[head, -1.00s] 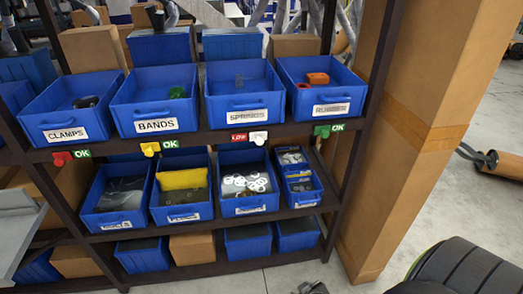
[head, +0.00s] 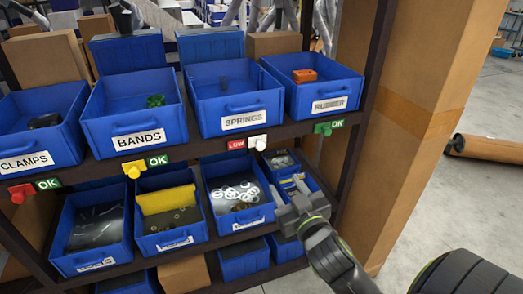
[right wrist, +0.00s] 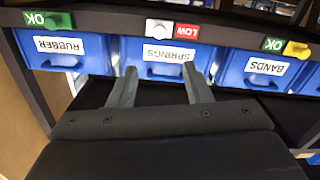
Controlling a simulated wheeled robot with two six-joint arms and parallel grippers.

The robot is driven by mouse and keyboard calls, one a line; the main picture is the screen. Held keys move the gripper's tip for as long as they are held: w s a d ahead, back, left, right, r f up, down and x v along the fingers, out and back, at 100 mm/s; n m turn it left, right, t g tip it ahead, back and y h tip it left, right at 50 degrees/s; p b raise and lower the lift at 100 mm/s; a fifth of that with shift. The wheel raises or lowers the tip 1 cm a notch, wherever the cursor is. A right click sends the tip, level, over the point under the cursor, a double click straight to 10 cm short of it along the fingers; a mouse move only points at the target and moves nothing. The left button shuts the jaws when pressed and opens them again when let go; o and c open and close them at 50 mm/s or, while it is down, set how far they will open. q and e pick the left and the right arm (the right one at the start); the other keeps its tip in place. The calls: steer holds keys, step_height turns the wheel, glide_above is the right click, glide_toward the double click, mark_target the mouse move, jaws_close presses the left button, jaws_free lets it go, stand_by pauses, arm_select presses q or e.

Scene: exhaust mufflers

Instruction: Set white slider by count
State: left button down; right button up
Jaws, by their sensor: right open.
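The white slider (head: 256,142) sits on the shelf rail below the SPRINGS bin (head: 232,98), at the right of its strip; red LOW (head: 236,145) shows to its left. In the right wrist view, upside down, the white slider (right wrist: 159,29) is ahead of the fingers beside LOW. My right gripper (head: 292,203) is in front of the lower shelf, below and right of the slider; in its wrist view the fingers (right wrist: 160,88) are apart and empty. My left gripper is not in view.
Blue bins (head: 237,193) fill the lower shelf behind my gripper. A cardboard-coloured pillar (head: 410,90) stands to the right.

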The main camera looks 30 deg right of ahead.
mark_target(261, 148)
steer(key=p+x, duration=0.2)
steer(key=x, duration=1.5)
jaws_close()
steer(key=shift+a, duration=0.15)
